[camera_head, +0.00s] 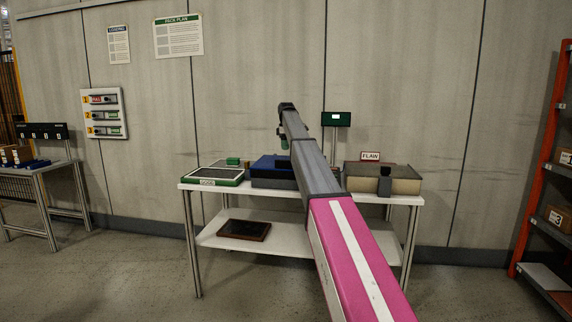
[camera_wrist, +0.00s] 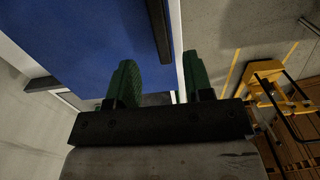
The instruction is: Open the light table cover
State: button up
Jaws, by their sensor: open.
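The light table cover is a flat blue panel (camera_head: 266,162) on a dark box (camera_head: 272,182) at the middle of the white table; my arm hides its right part. The cover looks closed. In the wrist view the blue cover (camera_wrist: 95,40) fills the upper left, with a dark bar (camera_wrist: 158,28), perhaps a handle, along its right side. My gripper (camera_wrist: 160,62) is open with green fingers. The left finger overlaps the blue panel and the right one lies past its pale edge. In the head view my gripper (camera_head: 283,134) is above the table; contact cannot be told.
A small screen (camera_head: 336,119) stands behind. A dark panel (camera_head: 244,230) lies on the lower shelf.

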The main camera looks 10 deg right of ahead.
aim_at(286, 168)
notch_tip(286, 168, down, 9)
jog(key=shift+f, duration=0.2)
grip_shut()
